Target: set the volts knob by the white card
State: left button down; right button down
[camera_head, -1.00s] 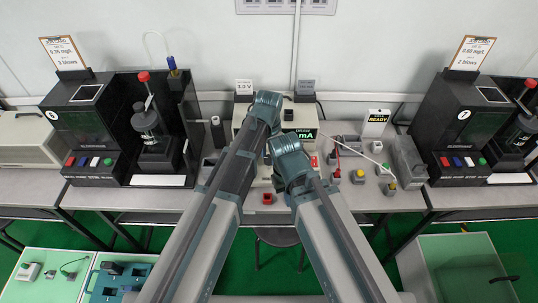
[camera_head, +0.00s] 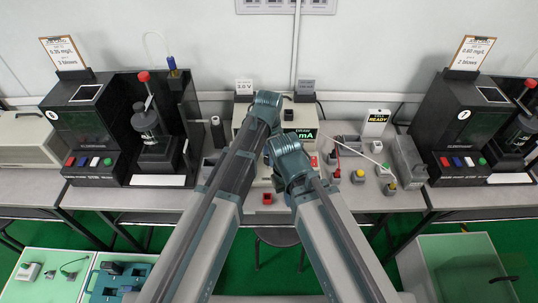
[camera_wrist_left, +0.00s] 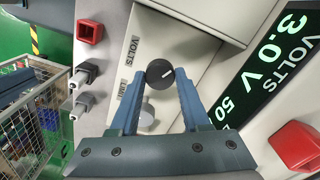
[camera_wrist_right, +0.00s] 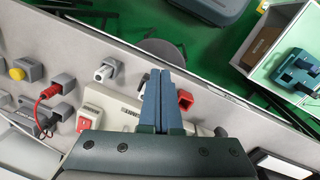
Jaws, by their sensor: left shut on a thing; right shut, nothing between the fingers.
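The VOLTS knob (camera_wrist_left: 160,74) is black with a white pointer line, on the meter's pale front in the left wrist view. My left gripper (camera_wrist_left: 160,82) is shut on it, a finger on either side. The green display (camera_wrist_left: 272,65) reads VOLTS 3.0 V, with a second line partly cut off. The white card (camera_head: 244,86) stands behind the instrument in the head view; its small print looks like 2.0 V. A greyer card (camera_head: 306,87) stands right of it, unreadable.
A grey knob (camera_wrist_left: 146,113) sits beside the VOLTS knob. A red lead (camera_wrist_right: 48,93) lies near the right gripper. Black testers (camera_head: 90,120) stand at both sides.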

pick_arm(q)
jog(key=shift+c, duration=1.9)
grip_release()
jog(key=shift+r, duration=0.1)
notch_tip(320, 180, up, 14)
jog(key=p, duration=1.4)
jog(key=shift+f, duration=0.2)
jog(key=shift+a, duration=0.1)
